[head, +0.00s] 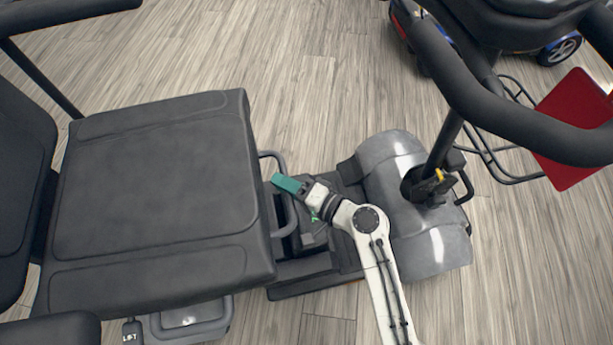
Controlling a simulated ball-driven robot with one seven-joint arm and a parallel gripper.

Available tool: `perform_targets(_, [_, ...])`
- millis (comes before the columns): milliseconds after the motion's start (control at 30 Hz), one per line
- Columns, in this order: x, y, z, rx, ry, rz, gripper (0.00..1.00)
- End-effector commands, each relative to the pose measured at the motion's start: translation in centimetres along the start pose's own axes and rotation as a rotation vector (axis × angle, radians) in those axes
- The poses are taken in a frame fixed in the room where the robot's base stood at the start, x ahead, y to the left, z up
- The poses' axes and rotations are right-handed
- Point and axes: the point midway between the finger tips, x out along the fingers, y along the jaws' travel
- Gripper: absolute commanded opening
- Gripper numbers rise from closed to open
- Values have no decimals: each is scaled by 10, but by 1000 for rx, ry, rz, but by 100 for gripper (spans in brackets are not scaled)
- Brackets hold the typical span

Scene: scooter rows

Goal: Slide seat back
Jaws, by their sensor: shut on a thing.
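The scooter's black padded seat (155,185) fills the left of the head view, with its front edge facing right. A grey loop-shaped bar (290,218) sticks out from under that front edge. My gripper (280,182), with teal fingers, reaches in from the right and is shut on the outer run of this bar. The fingers hide the gripped part of the bar. The seat's sliding rails are hidden beneath the cushion.
The backrest (20,170) and armrests flank the seat. A lever marked LIFT (132,332) hangs at the lower left. The grey front cover (415,225), black handlebar (480,115) and a red panel (575,125) stand on the right. Another scooter (550,50) is behind. Wood floor is clear above.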

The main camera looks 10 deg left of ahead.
Motion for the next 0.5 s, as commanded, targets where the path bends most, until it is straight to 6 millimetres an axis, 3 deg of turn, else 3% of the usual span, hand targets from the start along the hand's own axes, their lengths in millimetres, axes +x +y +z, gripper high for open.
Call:
perform_targets(33, [13, -6, 17, 0, -24, -4, 0])
perform_targets(200, [32, -10, 36, 1, -19, -3, 0])
perform_targets(500, [36, -10, 40, 1, -17, -3, 0])
